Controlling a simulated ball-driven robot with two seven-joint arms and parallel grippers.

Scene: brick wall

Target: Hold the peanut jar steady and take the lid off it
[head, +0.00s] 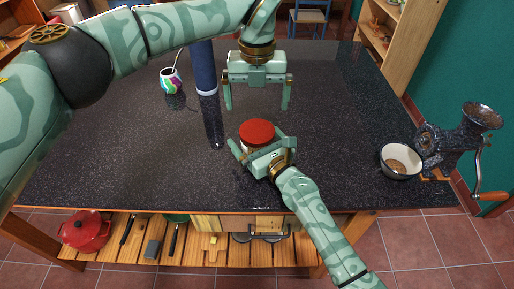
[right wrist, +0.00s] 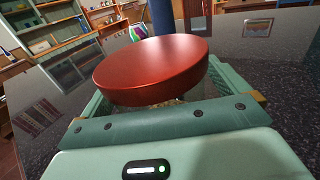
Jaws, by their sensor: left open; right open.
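The peanut jar (head: 247,148) stands upright on the dark stone table, with its red lid (head: 257,131) on top. In the right wrist view the lid (right wrist: 152,68) is large and hides most of the jar below. My right gripper (head: 240,147) is at the jar from the front, low, with its open fingers on either side of the jar; I cannot tell whether they touch it. My left gripper (head: 257,106) is open and empty, pointing down above and behind the jar, apart from the lid.
A blue cylinder (head: 204,70) and a colourful mate cup with a straw (head: 171,82) stand at the back left. A bowl of brown contents (head: 393,164) and a hand grinder (head: 455,145) are at the right edge. The table (head: 110,150) is clear left of the jar.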

